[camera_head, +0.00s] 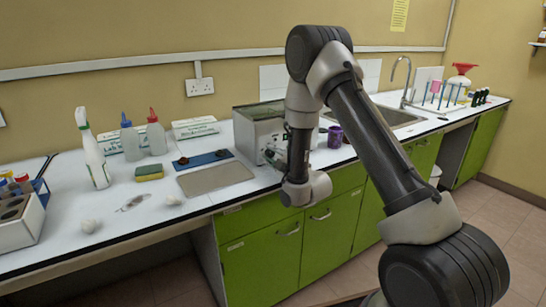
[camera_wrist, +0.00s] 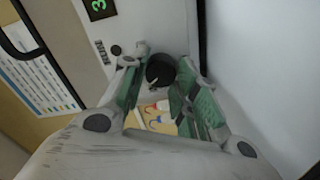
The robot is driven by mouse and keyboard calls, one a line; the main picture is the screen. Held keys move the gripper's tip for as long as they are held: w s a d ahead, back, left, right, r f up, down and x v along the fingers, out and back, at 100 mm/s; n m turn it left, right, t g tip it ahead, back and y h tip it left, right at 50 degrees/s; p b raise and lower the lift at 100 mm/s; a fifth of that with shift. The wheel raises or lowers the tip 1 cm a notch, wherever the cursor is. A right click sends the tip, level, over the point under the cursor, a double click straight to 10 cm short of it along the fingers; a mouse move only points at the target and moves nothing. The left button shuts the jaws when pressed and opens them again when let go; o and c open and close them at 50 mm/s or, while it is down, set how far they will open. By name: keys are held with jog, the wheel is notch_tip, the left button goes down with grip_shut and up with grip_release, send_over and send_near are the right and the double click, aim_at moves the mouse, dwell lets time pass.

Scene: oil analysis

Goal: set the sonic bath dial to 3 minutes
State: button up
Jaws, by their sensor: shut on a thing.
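The sonic bath (camera_head: 250,127) is a grey metal box on the white bench; my arm partly hides its front. In the wrist view its pale front panel (camera_wrist: 135,22) fills the top. The dial (camera_wrist: 160,70) is a round black knob on that panel. My gripper (camera_wrist: 159,76) has its two green-padded fingers on either side of the dial, shut on it. A dark display (camera_wrist: 98,9) above left of the dial shows a green digit that looks like 3, cut by the frame edge. The dial's pointer and scale cannot be read.
A purple cup (camera_head: 334,136) stands right of the bath, before the sink (camera_head: 385,117). A grey tray (camera_head: 215,178), a sponge (camera_head: 149,173) and several bottles are to the left. Green cupboards (camera_head: 262,247) lie below the bench edge.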

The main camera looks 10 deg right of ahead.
jog(key=n, duration=0.5)
jog(key=shift+f, duration=0.1)
jog(key=shift+n, duration=0.4)
jog(key=o, duration=1)
jog(key=shift+s, duration=0.1)
jog(key=v, duration=0.7)
jog(key=shift+s, duration=0.15)
